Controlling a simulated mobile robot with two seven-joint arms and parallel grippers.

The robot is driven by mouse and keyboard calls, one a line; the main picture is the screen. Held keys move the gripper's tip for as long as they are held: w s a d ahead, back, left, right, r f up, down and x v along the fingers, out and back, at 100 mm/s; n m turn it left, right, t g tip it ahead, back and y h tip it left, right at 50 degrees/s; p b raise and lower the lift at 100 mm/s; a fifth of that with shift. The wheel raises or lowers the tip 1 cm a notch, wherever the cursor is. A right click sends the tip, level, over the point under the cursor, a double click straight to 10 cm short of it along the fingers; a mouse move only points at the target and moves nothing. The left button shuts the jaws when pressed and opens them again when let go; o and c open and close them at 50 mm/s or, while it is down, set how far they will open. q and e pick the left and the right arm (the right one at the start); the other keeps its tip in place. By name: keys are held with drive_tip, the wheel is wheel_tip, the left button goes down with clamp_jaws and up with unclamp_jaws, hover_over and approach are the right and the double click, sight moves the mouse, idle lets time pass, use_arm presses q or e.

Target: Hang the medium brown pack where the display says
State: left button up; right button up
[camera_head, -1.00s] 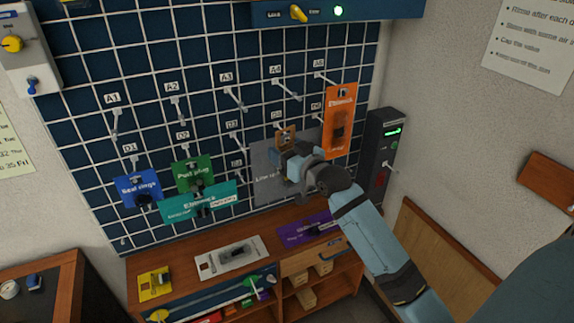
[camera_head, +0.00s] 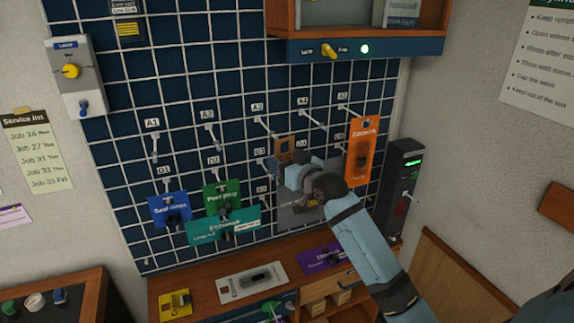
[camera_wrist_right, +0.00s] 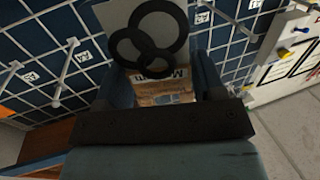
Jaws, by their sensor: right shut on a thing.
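The brown pack (camera_head: 284,146) is in my right gripper (camera_head: 296,172), which is shut on it in front of the pegboard. In the head view the pack's upper part shows above the fingers, below and between the A3 and A4 hooks and left of the D4 label. In the right wrist view the brown pack (camera_wrist_right: 165,88) sits between the fingers, with printed text. Black rings on a grey backing (camera_wrist_right: 150,35) show beyond it. The black box with a green display (camera_head: 411,163) stands right of the board; its text is too small to read. My left gripper is not in view.
A grey pack (camera_head: 290,217) hangs behind my right gripper. An orange pack (camera_head: 361,150) hangs close to its right. Blue (camera_head: 169,209), green (camera_head: 221,197) and teal (camera_head: 222,225) packs hang at left. The A1 (camera_head: 154,148) and A2 (camera_head: 212,137) hooks are bare.

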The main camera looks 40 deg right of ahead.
drive_tip(key=shift+w+d+f+b, duration=0.1)
drive_tip(key=shift+w+d+b, duration=0.1)
drive_tip(key=shift+w+b, duration=0.6)
drive_tip(key=w+d+b, duration=0.1)
drive_tip(key=w, duration=0.5)
drive_tip(key=shift+d+f, duration=0.2)
drive_tip(key=shift+f, duration=0.25)
drive_tip(key=o, duration=1)
drive_tip(key=shift+o, duration=0.2)
